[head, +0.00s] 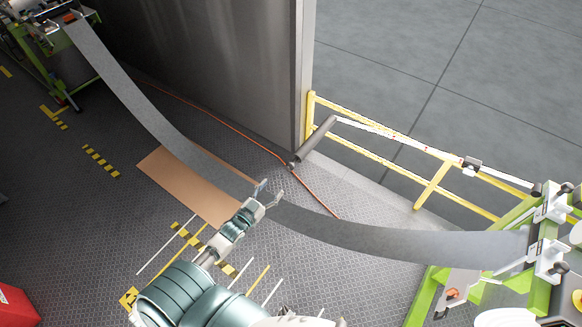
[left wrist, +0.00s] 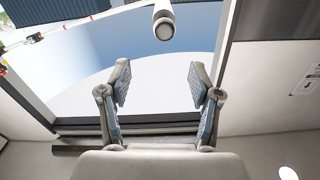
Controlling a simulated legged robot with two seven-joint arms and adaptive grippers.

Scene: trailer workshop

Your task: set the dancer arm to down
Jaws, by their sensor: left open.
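The dancer arm (head: 430,151) is a long thin white bar with red marks. It runs from the green stand at the right to a grey roller (head: 315,140) at its left end. The roller is apart from the sagging grey strip (head: 390,243) in the head view; its exact height I cannot tell. My left gripper (head: 268,192) is open and empty, below and left of the roller, overlapping the strip in the picture. In the left wrist view, the roller's round end (left wrist: 164,27) shows beyond my open fingers (left wrist: 160,82), with a gap. My right gripper is out of view.
A green machine stand (head: 520,215) is at the right, another (head: 52,62) at the upper left. Yellow railing (head: 436,186) runs behind the dancer arm. An orange hose (head: 225,122) and a brown mat (head: 172,172) lie on the floor. A red box (head: 18,306) is lower left.

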